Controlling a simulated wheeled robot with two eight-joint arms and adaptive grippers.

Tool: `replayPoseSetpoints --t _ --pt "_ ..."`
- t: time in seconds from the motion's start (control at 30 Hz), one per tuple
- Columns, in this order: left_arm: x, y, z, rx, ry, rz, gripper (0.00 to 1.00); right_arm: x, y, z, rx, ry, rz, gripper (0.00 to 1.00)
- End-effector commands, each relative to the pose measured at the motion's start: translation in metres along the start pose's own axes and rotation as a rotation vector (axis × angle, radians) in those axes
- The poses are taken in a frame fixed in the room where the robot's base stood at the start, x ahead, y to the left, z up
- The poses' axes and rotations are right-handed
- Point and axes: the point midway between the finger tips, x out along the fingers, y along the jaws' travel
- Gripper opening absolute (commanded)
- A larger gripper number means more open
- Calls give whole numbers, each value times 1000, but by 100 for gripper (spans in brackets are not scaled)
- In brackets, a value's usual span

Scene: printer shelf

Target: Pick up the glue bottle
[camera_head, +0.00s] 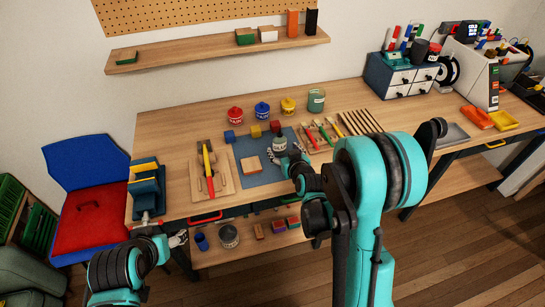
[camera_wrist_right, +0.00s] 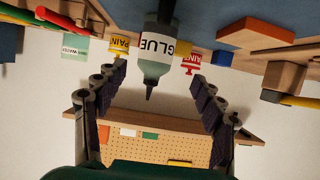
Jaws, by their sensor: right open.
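The glue bottle (camera_head: 280,145) stands on the blue mat (camera_head: 248,177) on the workbench. It is grey-green with a white label. In the right wrist view the glue bottle (camera_wrist_right: 156,62) appears upside down, its "GLUE" label readable and its dark nozzle pointing down the picture. My right gripper (camera_head: 286,157) is open, with its fingers apart on either side of the bottle. In the right wrist view the gripper (camera_wrist_right: 157,76) shows clear gaps between both ridged fingers and the bottle. My left gripper (camera_head: 165,229) is open and empty beyond the table's front edge, at lower left.
Red (camera_head: 235,115), blue (camera_head: 262,110) and yellow (camera_head: 288,106) paint jars stand behind the mat. A wooden block (camera_head: 251,164) lies on the mat. A brush board (camera_head: 316,138) is to the right, a board with a hammer (camera_head: 209,172) to the left.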

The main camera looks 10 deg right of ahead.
Motion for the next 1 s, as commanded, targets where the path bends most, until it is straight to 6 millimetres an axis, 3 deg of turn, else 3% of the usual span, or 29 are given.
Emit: replayPoseSetpoints --t 0.43,0.67,0.9,0.93,1.0 --pt "9 0 6 0 0 0 68 42 5 4 0 9 3 69" --pt "19 0 13 0 0 0 68 77 10 5 0 9 2 69" --pt "18 0 13 0 0 0 68 81 9 3 0 9 2 69" --pt "18 0 13 0 0 0 68 81 9 3 0 9 3 66" --pt "18 0 13 0 0 0 68 81 9 3 0 9 3 48"
